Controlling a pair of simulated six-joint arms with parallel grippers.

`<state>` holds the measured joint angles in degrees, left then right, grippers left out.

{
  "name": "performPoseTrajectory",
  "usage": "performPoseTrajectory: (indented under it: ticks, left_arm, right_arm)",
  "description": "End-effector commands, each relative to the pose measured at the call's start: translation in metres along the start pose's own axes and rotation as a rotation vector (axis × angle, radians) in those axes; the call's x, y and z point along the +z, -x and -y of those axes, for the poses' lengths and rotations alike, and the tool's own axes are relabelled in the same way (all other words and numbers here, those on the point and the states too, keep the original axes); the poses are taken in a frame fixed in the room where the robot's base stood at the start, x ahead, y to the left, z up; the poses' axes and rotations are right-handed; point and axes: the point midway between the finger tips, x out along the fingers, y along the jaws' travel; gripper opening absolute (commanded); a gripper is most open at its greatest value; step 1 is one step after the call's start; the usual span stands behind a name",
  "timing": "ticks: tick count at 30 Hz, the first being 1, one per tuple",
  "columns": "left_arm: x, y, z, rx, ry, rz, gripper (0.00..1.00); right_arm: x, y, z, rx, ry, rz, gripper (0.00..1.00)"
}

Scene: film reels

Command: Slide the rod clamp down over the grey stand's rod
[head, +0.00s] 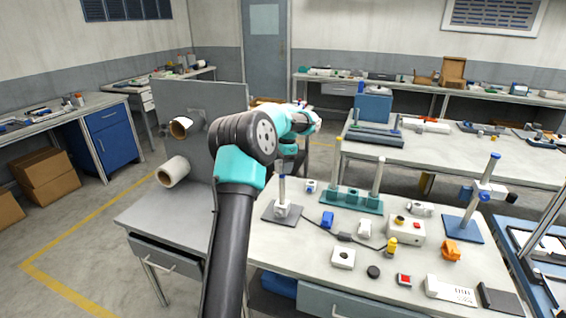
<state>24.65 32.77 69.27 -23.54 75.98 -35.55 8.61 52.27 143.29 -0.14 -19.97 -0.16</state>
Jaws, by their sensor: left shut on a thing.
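The grey stand (270,213) is a flat grey plate on the near table, with a pale upright rod (282,188). My left gripper (287,163) is above the stand, at the rod's upper end, pointing down. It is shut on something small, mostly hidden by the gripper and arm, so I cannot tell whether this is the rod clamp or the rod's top. My right gripper is not in view.
A teal base (351,202) with two tall posts stands just right of the stand. A blue clamp piece (327,219), a white block (343,258), a control box (404,230) and an orange clamp (450,250) lie nearby. A blue stand (462,229) is farther right.

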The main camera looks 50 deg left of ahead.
Motion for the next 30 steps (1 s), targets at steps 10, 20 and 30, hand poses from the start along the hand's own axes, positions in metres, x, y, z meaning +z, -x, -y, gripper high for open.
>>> performPoseTrajectory:
  ticks: [10,20,30]
  left_arm:
    - [-0.001,-0.008,0.0,0.0,0.0,0.0,0.37]
    - [-0.001,-0.01,0.0,0.0,0.0,0.0,0.37]
    - [-0.002,-0.023,0.0,0.0,0.0,0.0,0.37]
  right_arm:
    - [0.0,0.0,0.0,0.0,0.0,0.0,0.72]
    - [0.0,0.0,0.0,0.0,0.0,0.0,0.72]
    - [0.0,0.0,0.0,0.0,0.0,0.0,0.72]
